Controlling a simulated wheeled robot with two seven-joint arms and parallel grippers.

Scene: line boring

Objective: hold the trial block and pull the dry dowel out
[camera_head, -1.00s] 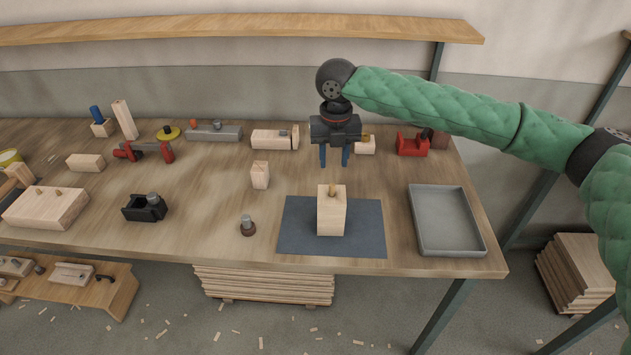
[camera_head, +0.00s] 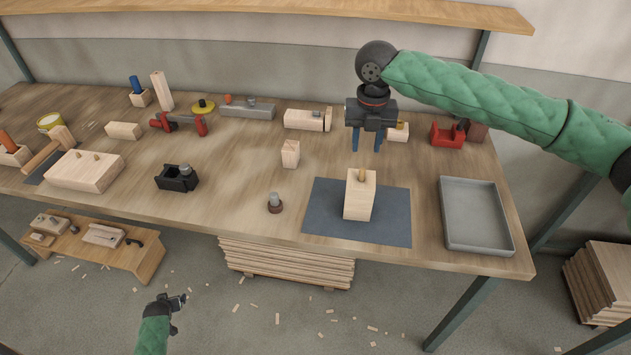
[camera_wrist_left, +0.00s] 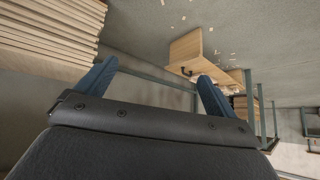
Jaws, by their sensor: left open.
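The trial block (camera_head: 359,200), pale wood, stands upright on a dark mat (camera_head: 395,222). The dry dowel (camera_head: 362,168) stands upright out of its top, its upper part overlapping the gap between my right fingertips. My right gripper (camera_head: 366,143) is above the block, fingers pointing down and visibly apart. The dowel appears nearer the left finger; contact is unclear. My left gripper (camera_head: 178,303) is low in front of the bench, away from the block. In the left wrist view its blue fingers (camera_wrist_left: 155,85) are wide apart with nothing between them.
A grey tray (camera_head: 508,232) lies right of the mat. A small wooden block (camera_head: 290,154) and a dark-based peg (camera_head: 274,204) stand left of it. Clamps and wooden pieces line the bench's back and left. A low wooden stand (camera_head: 145,263) is below the bench.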

